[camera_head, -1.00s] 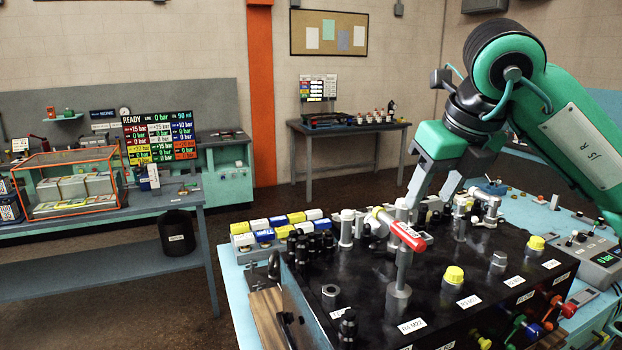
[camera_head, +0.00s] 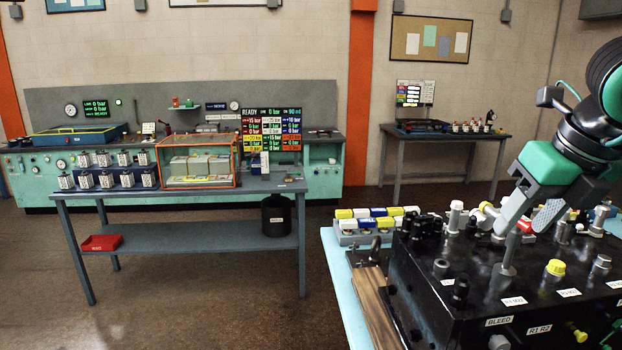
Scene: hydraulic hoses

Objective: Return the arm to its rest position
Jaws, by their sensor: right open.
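My right gripper (camera_head: 522,226) is at the right of the head view, fingers pointing down and spread. It is over the black manifold block (camera_head: 460,301), in front of its rear fittings. The nearer finger overlaps the top of a grey upright post (camera_head: 506,262) in the picture; I cannot tell whether they touch. A red-ended fitting (camera_head: 525,223) shows partly behind the fingers. I see nothing held between them. My green and black right arm comes in from the right edge. My left gripper is not in view.
A row of coloured blocks (camera_head: 344,224) stands behind the manifold on the light blue bench (camera_head: 343,275). A grey table (camera_head: 178,191) bears an orange-framed case (camera_head: 199,163) at left. Open floor lies at lower left.

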